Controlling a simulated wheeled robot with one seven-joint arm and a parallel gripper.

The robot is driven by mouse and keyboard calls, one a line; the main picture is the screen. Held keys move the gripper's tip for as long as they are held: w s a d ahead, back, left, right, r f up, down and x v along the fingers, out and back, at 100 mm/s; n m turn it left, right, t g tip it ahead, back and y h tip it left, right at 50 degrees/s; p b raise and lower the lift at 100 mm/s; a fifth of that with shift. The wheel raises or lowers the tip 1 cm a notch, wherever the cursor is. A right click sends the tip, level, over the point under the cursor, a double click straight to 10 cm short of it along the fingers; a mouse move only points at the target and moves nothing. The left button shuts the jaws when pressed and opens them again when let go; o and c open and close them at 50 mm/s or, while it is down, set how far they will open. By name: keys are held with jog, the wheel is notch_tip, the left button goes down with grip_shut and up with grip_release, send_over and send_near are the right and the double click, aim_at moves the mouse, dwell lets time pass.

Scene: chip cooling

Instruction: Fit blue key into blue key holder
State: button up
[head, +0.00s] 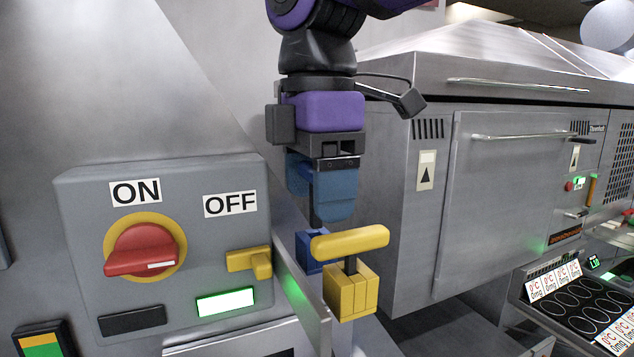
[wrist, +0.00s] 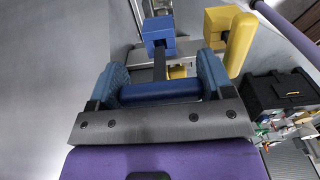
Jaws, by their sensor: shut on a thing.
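My gripper (head: 322,205) points down, with its blue fingers closed around the blue handle of the blue key (wrist: 160,92). The handle lies crosswise between the fingers in the wrist view. In the head view the fingers hide the handle. The key's black shaft runs from the handle toward the blue key holder (wrist: 158,27). The blue key holder (head: 309,250) is a small blue block below my gripper in the head view, partly hidden behind the yellow key. The shaft's tip lies at or just above the holder; I cannot tell whether it is inside.
A yellow key (head: 350,241) stands in a yellow holder (head: 350,292) close beside the blue holder, on the right. A grey panel with a red ON/OFF switch (head: 145,250) is at the left. A metal plate edge (head: 300,290) runs in front of the blue holder.

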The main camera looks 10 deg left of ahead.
jog(key=shift+f, duration=0.85)
jog(key=shift+r, duration=0.2)
jog(key=shift+r, duration=0.5)
jog(key=shift+f, duration=0.65)
dwell(1.5)
jog(key=o, duration=0.9)
jog(key=shift+o, duration=0.2)
notch_tip(320, 180, up, 11)
jog(key=shift+f, duration=0.1)
